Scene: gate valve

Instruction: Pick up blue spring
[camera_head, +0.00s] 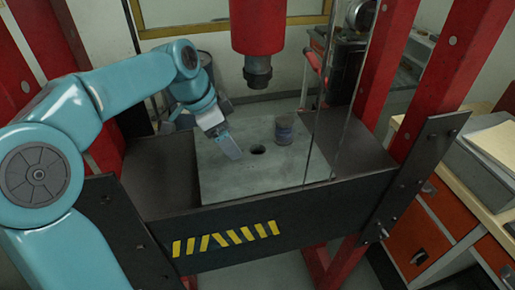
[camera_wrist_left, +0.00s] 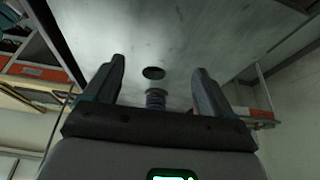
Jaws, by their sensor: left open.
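The blue spring (camera_head: 284,130), a short dark blue-grey cylinder, stands upright on the grey metal plate (camera_head: 220,180), right of and just behind a round hole (camera_head: 257,150). My left gripper (camera_head: 234,152) is over the plate, left of the hole and apart from the spring. In the left wrist view the two fingers are spread with nothing between them (camera_wrist_left: 158,68). The spring (camera_wrist_left: 155,99) shows there beyond the gripper base, which partly hides it, below the hole (camera_wrist_left: 153,73) in the picture. My right gripper is not in view.
A red press ram (camera_head: 258,30) hangs above the plate behind the hole. Red posts (camera_head: 435,80) and thin vertical rods stand at the right. A dark front beam with yellow stripes (camera_head: 227,238) edges the plate. The plate's front part is clear.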

